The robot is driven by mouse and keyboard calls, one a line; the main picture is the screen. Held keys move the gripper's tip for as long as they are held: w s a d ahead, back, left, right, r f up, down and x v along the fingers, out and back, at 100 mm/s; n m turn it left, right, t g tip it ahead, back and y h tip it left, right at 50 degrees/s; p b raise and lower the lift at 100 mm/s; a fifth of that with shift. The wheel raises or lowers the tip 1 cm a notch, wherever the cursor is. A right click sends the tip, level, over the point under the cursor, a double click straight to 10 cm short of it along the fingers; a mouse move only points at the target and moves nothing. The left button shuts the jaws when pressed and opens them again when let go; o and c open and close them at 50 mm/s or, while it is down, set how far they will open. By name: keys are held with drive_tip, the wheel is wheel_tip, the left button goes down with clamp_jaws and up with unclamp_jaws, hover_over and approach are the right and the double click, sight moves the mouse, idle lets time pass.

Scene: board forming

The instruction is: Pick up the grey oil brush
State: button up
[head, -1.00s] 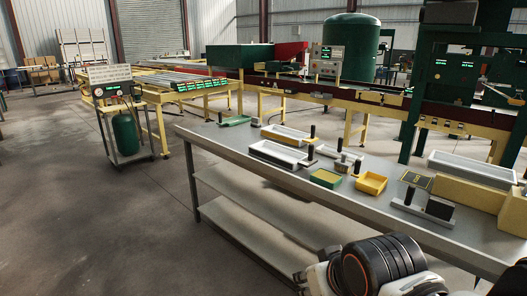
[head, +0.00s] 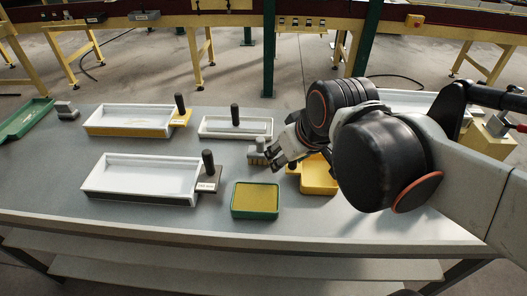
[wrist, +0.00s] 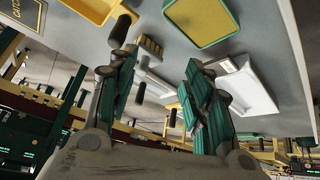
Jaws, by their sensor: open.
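The grey oil brush (head: 258,153) appears to be the small grey block on the table, near its middle, in the head view. Its ribbed, bristle-like part (wrist: 150,46) shows in the wrist view near the left finger. My gripper (head: 281,158) is just right of the brush in the head view, partly hidden by my arm. In the wrist view my gripper (wrist: 160,58) has its two green-padded fingers spread apart with nothing held between them. I cannot tell whether a finger touches the brush.
A yellow tray (head: 319,177) lies under my arm, close by. A green-rimmed yellow pad (head: 255,198) is in front. White trays (head: 138,176) (head: 236,126) with dark upright handles stand left and behind. Another small grey block (head: 66,110) is at far left.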

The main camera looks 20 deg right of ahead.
drive_tip(key=w+r+n+g+p, duration=0.1)
drive_tip(key=w+r+n+p, duration=0.25)
drive_tip(key=w, duration=0.55)
drive_tip(key=n+g+y+p, duration=0.2)
drive_tip(key=n+y+p, duration=0.1)
drive_tip(key=n+p, duration=0.15)
approach(261, 139)
drive_tip(key=shift+n, duration=0.3)
drive_tip(key=b+x, duration=0.1)
drive_tip(key=x, duration=0.1)
drive_tip(key=b+x, duration=0.1)
drive_tip(key=x, duration=0.2)
drive_tip(key=shift+w+a+b, duration=0.25)
drive_tip(key=shift+a+b, duration=0.15)
drive_tip(key=shift+d+b+x, duration=0.15)
drive_tip(key=shift+b+x, duration=0.5)
drive_tip(key=shift+x, duration=0.7)
drive_tip(key=shift+d+b+x, duration=0.1)
drive_tip(key=shift+b+x, duration=0.55)
drive_tip(key=shift+x, duration=0.7)
drive_tip(key=shift+s, duration=0.25)
clamp_jaws()
